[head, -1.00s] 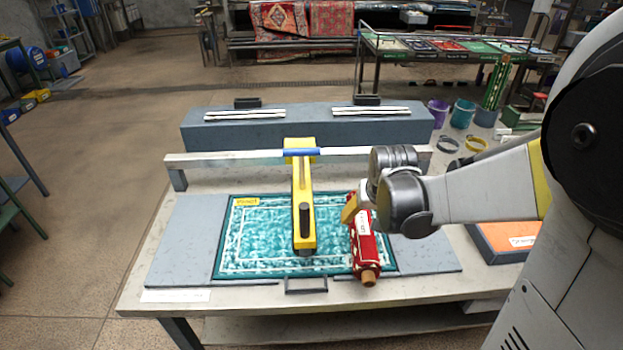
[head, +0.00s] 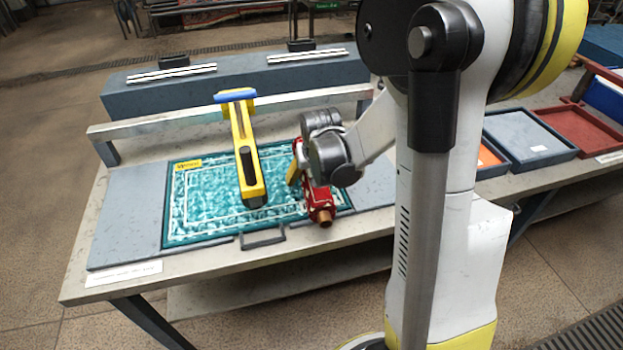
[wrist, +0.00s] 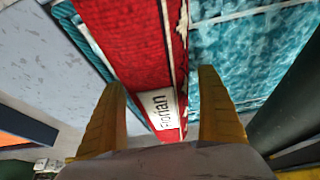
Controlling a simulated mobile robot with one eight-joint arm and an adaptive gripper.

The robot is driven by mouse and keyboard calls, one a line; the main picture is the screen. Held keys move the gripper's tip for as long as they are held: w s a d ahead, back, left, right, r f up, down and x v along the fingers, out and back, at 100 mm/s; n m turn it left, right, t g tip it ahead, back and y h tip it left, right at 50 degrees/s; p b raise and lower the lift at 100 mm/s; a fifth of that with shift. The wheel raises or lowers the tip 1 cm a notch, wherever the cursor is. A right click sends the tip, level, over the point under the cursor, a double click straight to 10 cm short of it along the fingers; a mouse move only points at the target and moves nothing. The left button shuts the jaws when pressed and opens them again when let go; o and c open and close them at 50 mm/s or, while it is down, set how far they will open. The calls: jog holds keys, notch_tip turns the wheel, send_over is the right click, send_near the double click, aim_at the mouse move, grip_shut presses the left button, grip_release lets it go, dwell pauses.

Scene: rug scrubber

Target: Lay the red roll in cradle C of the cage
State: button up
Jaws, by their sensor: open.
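The red roll (head: 319,200) lies across the right part of the teal rug (head: 215,225), with its brown end toward the table's front edge. In the wrist view, the red roll (wrist: 128,40) carries a white label reading "Florian". My gripper (head: 298,172) is over the roll. In the wrist view, my gripper (wrist: 162,82) is open, its yellow fingers apart on either side of the roll; I cannot tell whether they touch it. I cannot make out a cage or cradle C.
A grey rail (head: 150,128) and a blue-grey block (head: 140,95) lie behind. Trays, one grey (head: 530,137) and one red (head: 592,128), stand right, partly behind my arm.

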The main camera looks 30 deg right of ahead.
jog(key=shift+r, duration=0.1)
jog(key=c, duration=1.5)
